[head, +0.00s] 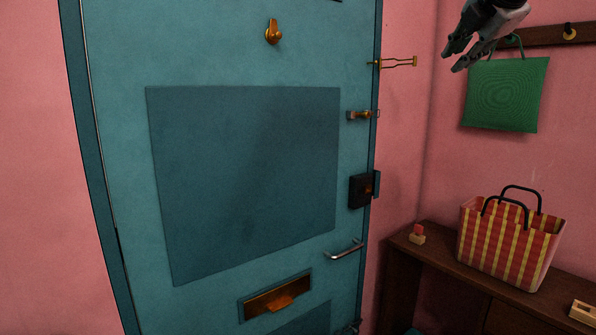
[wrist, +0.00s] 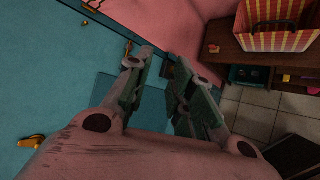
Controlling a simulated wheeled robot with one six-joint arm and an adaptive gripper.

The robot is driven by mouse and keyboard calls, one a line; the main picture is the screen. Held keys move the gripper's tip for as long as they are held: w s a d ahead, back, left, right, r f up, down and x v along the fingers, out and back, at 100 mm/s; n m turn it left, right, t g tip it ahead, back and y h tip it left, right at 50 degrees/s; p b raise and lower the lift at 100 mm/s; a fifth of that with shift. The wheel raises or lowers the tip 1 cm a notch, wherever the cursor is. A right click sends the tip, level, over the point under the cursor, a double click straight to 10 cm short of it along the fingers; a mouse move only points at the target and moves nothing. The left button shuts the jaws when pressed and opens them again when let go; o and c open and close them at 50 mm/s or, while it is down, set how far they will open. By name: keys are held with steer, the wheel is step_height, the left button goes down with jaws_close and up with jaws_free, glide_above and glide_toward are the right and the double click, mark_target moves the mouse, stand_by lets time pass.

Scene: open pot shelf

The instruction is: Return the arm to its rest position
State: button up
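My gripper (head: 462,50) is in the upper right of the head view, in front of the green bag on the wall. In the wrist view my gripper (wrist: 160,75) points down, with its two fingers apart and nothing between them. It is clear of the door, the bench and the bags as far as I can tell; its distance to the green bag (head: 507,95) is hard to judge. Most of my arm is out of the head view.
A teal door (head: 120,130) with brass fittings and a lever handle (head: 345,250) fills the left. A dark wooden bench (head: 400,245) at the right carries a striped basket (head: 510,245), a small red-topped block (head: 417,235) and a wooden block (head: 584,312). Tiled floor (wrist: 250,115) lies below.

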steer(key=s+d+f+m+g, duration=0.1)
steer(key=s+f+m+g, duration=0.1)
steer(key=s+f+m, duration=0.5)
steer(key=s+d+f+m+g, duration=0.1)
steer(key=s+f+m+g, duration=0.2)
steer(key=f, duration=1.2)
steer(key=s+d+f+m+g, duration=0.1)
steer(key=s+f+m+g, duration=0.1)
steer(key=s+f+m, duration=0.8)
steer(key=shift+s+d+f+m+g+y, duration=0.35)
steer(key=shift+f+m, duration=0.1)
steer(key=shift+m, duration=0.65)
